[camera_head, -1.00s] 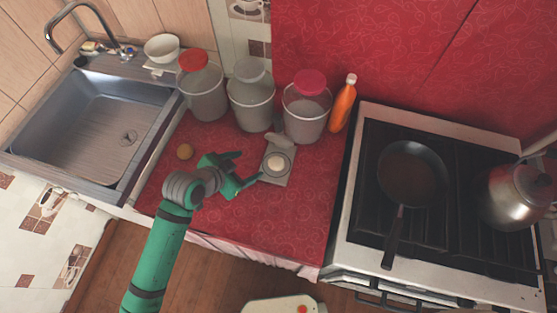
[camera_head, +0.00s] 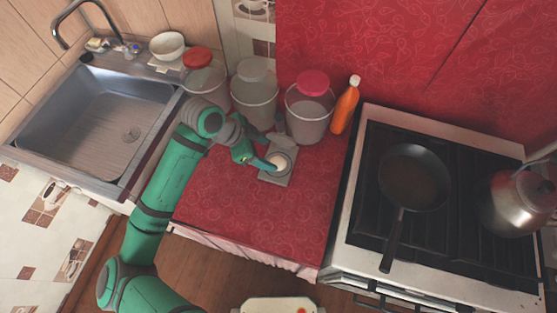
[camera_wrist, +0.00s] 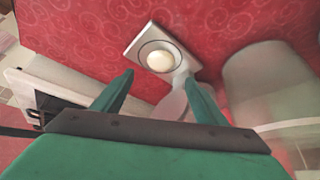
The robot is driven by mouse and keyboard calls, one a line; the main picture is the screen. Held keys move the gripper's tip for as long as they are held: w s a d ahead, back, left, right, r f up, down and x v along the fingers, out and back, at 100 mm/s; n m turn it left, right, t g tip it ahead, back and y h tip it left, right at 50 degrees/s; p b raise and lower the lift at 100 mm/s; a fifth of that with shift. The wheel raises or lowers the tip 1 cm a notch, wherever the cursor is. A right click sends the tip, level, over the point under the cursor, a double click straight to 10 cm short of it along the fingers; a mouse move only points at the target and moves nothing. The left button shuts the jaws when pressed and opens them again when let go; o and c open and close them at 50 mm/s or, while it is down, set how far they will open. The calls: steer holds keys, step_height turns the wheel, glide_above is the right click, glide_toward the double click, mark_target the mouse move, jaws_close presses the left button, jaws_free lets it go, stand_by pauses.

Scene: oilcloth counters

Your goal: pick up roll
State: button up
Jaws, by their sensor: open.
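A pale round item (camera_head: 279,161), which may be the roll, sits on a flat grey square stand (camera_head: 274,181) on the red counter. In the wrist view the pale item (camera_wrist: 160,61) lies inside a dark ring on the stand. My gripper (camera_head: 266,161) reaches over the stand from the left. In the wrist view my gripper (camera_wrist: 161,76) is open, with the pale item just beyond and between its fingertips. Nothing is held. A small tan round item seen earlier on the counter's left is now hidden behind my arm.
Lidded buckets stand behind, one with a pink lid (camera_head: 313,83), close to the stand. An orange bottle (camera_head: 345,105) is beside them. The stove with a pan (camera_head: 414,178) is at right, the sink (camera_head: 85,125) at left. The counter front (camera_head: 265,215) is clear.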

mark_target(281, 161)
steer(key=shift+x, duration=2.95)
steer(key=shift+a, duration=0.1)
steer(key=shift+c, duration=0.6)
steer(key=c, duration=1.1)
steer(key=shift+w+a, duration=0.1)
steer(key=shift+r, duration=0.1)
